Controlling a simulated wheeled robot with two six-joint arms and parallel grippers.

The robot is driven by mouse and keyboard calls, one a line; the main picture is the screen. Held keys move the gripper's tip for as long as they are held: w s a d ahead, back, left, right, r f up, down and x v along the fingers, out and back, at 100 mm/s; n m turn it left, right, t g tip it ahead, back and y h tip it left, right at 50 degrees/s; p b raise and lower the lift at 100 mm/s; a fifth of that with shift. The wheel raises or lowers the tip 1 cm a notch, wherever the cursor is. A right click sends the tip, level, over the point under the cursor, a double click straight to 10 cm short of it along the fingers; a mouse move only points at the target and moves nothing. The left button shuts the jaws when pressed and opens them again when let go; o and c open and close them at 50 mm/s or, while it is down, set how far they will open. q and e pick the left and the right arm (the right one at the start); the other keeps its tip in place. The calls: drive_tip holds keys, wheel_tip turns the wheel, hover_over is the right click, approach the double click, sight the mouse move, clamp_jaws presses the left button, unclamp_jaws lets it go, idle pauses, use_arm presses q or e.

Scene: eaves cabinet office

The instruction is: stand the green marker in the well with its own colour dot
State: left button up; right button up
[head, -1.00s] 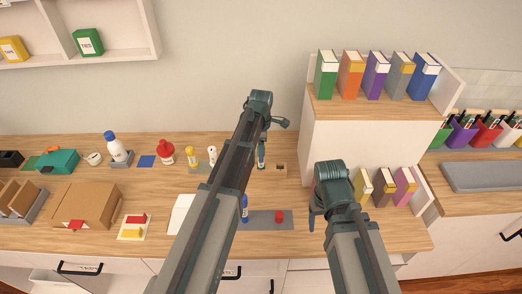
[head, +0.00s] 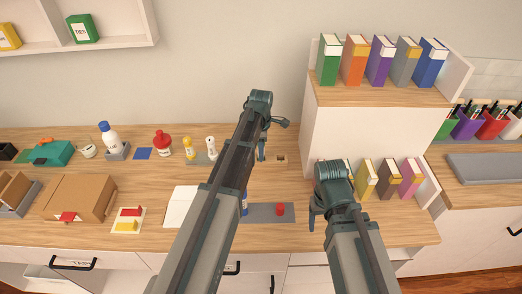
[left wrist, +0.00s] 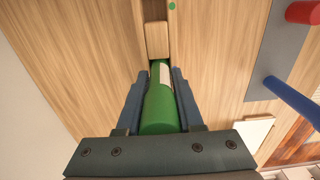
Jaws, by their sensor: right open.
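The green marker (left wrist: 159,105) lies between the two fingers of my left gripper (left wrist: 160,72) in the left wrist view, with both fingers close against its sides. Its far end points at a small wooden piece beside a dark recess (left wrist: 154,10). A green dot (left wrist: 172,5) shows beside that recess. In the head view my left gripper (head: 262,153) is above the worktop, just left of a small wooden well (head: 281,159). The marker is hard to make out there. My right gripper (head: 318,214) is open and empty, right of the grey mat.
A grey mat (head: 262,220) holds a red piece (head: 280,209) and a blue marker (left wrist: 290,99), partly hidden by my left arm in the head view. A white shelf unit with binders (head: 380,62) stands at right. Bottles (head: 109,137) and boxes fill the left worktop.

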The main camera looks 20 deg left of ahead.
use_arm(q)
clamp_jaws()
drive_tip(key=o, duration=0.9)
unclamp_jaws()
drive_tip(key=shift+c, duration=0.2)
drive_tip(key=shift+r, duration=0.15)
use_arm(e)
drive_tip(key=shift+r, duration=0.1)
use_arm(q)
wheel_tip(320, 180, up, 14)
drive_tip(key=p, duration=1.4)
drive_tip(key=shift+f, duration=0.2)
use_arm(e)
wheel_tip(320, 180, up, 14)
drive_tip(key=shift+f, duration=0.15)
drive_tip(key=shift+c, duration=0.2)
